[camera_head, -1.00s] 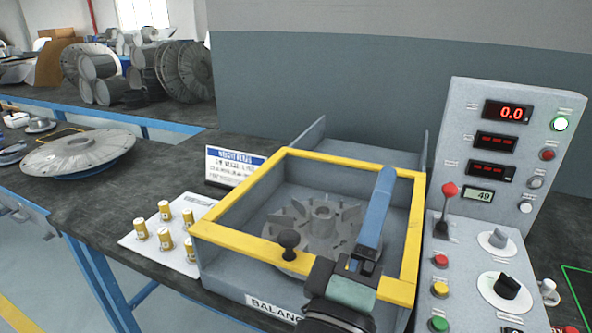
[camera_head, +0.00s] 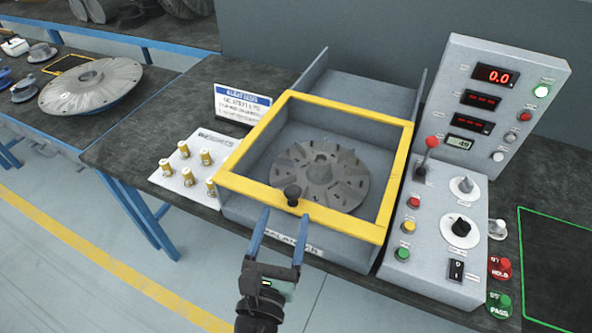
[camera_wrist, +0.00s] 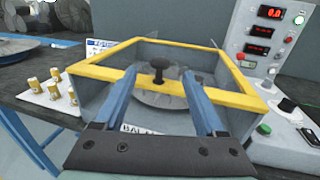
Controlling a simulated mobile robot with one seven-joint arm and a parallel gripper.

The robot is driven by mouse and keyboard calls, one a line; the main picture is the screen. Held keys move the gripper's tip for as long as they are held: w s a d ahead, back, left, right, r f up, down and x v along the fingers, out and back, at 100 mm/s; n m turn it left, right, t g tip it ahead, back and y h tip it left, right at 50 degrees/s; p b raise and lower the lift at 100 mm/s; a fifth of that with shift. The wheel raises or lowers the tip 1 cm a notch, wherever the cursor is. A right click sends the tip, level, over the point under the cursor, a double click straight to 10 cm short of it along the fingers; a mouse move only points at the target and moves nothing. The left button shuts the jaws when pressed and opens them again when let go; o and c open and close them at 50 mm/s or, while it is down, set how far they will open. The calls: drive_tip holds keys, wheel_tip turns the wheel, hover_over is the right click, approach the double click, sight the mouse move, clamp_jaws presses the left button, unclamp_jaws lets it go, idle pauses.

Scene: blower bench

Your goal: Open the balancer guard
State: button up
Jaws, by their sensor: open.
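The balancer guard (camera_head: 331,219) is a yellow frame with a clear pane, lying flat over the grey balancer box (camera_head: 253,226). A black knob (camera_head: 292,193) stands on its front bar; it also shows in the wrist view (camera_wrist: 159,68). A grey finned rotor (camera_head: 322,178) sits inside the box under the guard. My gripper (camera_head: 282,218) is open, its two blue fingers pointing at the front bar just before the knob. In the wrist view the knob appears between the open fingertips (camera_wrist: 160,88), beyond them. I cannot tell whether the fingers touch the frame.
A control panel (camera_head: 495,105) with a red-topped lever (camera_head: 426,155) stands close on the right. Several brass weights (camera_head: 207,157) stand on a white sheet at left, beside a sign (camera_head: 242,103). A large disc (camera_head: 91,86) lies farther left. The floor in front is free.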

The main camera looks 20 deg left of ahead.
sight(296, 178)
drive_tip(key=w, duration=0.3)
drive_tip(key=w+a, duration=0.1)
drive_tip(key=w, duration=0.3)
drive_tip(key=w+a, duration=0.1)
drive_tip(key=w, duration=0.2)
drive_tip(key=shift+w+p, duration=0.3)
drive_tip(key=shift+p, duration=0.05)
clamp_jaws()
idle(0.9)
